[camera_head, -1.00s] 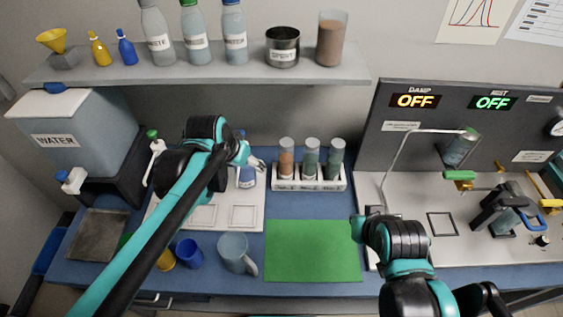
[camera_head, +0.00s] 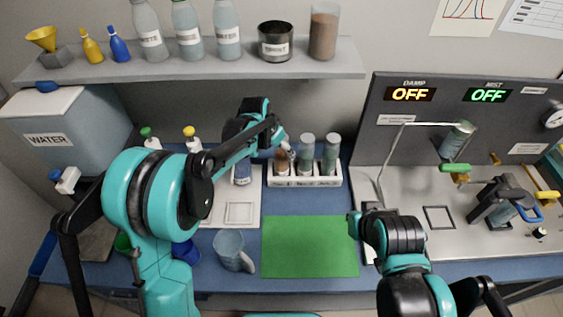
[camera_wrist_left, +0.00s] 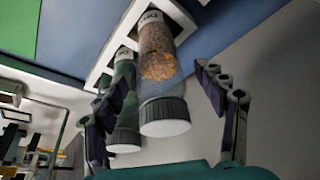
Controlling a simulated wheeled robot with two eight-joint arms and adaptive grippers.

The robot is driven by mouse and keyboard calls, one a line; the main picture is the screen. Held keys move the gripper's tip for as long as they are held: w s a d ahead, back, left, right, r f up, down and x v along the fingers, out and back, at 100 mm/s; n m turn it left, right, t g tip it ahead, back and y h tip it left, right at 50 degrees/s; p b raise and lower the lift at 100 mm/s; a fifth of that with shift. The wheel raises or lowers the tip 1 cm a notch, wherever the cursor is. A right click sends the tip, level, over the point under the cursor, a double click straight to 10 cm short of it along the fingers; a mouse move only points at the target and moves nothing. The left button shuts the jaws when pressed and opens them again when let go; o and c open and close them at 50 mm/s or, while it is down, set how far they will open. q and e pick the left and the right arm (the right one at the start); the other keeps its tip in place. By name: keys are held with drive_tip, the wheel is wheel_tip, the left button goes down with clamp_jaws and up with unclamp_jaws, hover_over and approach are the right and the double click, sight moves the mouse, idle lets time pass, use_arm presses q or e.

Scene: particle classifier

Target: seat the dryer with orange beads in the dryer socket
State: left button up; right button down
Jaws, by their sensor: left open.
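The dryer with orange beads (camera_head: 282,161) stands at the left end of a white rack (camera_head: 305,182), beside two dryers with green-grey beads (camera_head: 306,156) (camera_head: 330,156). My left gripper (camera_head: 284,142) is at its top and partly covers it. In the left wrist view, the orange-bead dryer (camera_wrist_left: 158,58) with its dark ribbed cap lies between the spread fingers of my left gripper (camera_wrist_left: 160,95); a gap shows at the right finger. On the right bench stand a tilted clear cylinder (camera_head: 457,141) and a black clamp-like holder (camera_head: 497,203); I cannot tell which is the dryer socket. My right gripper (camera_head: 354,222) is mostly hidden.
A green mat (camera_head: 310,246) lies clear in front of the rack. A grey mug (camera_head: 231,250) and a blue cup (camera_head: 187,251) stand left of it. A shelf (camera_head: 200,68) with bottles hangs above. A thin bent tube (camera_head: 388,160) rises on the right bench.

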use_arm(q)
drive_tip(key=x, duration=0.3)
drive_tip(key=shift+f+b, duration=0.2)
drive_tip(key=shift+b, duration=0.2)
drive_tip(key=shift+r, duration=0.1)
drive_tip(key=c, duration=1.5)
drive_tip(key=shift+s+r, duration=0.1)
drive_tip(key=shift+r, duration=0.05)
